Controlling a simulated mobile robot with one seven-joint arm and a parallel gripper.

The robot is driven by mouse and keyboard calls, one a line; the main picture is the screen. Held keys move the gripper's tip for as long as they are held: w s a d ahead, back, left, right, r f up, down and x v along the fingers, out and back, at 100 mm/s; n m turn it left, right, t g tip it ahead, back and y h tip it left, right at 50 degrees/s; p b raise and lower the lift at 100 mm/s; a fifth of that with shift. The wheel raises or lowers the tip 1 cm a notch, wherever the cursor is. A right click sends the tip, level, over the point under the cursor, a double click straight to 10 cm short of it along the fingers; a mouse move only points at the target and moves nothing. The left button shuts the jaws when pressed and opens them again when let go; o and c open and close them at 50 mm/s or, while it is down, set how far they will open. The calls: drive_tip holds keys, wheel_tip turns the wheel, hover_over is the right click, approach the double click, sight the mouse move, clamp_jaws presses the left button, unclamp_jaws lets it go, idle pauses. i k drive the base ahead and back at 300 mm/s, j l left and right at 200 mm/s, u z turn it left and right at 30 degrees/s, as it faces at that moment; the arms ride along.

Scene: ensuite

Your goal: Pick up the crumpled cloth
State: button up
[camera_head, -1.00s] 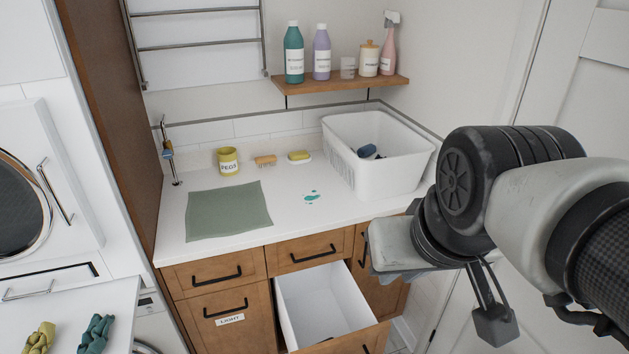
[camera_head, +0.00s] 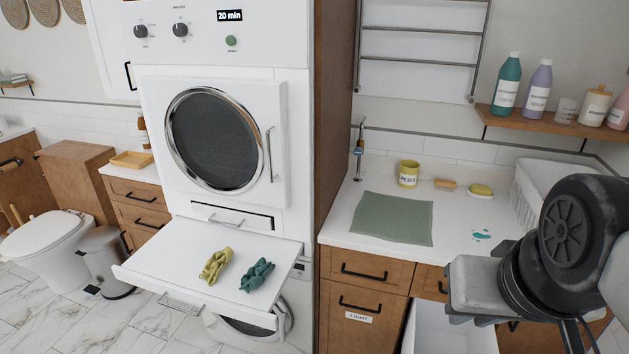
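Two crumpled cloths lie side by side on the white pull-out shelf between the dryer and the washer below. One is a yellow-green cloth (camera_head: 215,264) on the left, the other a dark teal cloth (camera_head: 257,275) on the right. A flat grey-green cloth (camera_head: 393,218) lies spread on the counter. My gripper (camera_head: 462,292) is at the lower right, over the front of the counter and the open drawer, well to the right of both crumpled cloths. Its fingers are mostly hidden, so I cannot tell whether it is open.
The pull-out shelf (camera_head: 180,257) juts forward from the dryer (camera_head: 215,140). An open drawer (camera_head: 440,335) juts out below the counter. A yellow pegs cup (camera_head: 408,173), a brush, soap and a teal spill (camera_head: 481,235) are on the counter, with a white basket (camera_head: 545,185) at right.

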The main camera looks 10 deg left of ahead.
sight(254, 277)
drive_tip(key=u, duration=1.2)
drive_tip(key=i+j+z, duration=0.1)
drive_tip(key=z, duration=0.4)
drive_tip(key=i+j+z, duration=0.1)
drive_tip(key=z, duration=0.35)
drive_tip(key=j+z, duration=0.25)
drive_tip(key=z, duration=0.25)
drive_tip(key=j+z, duration=0.45)
drive_tip(key=j, duration=1.65)
drive_tip(key=z, duration=0.05)
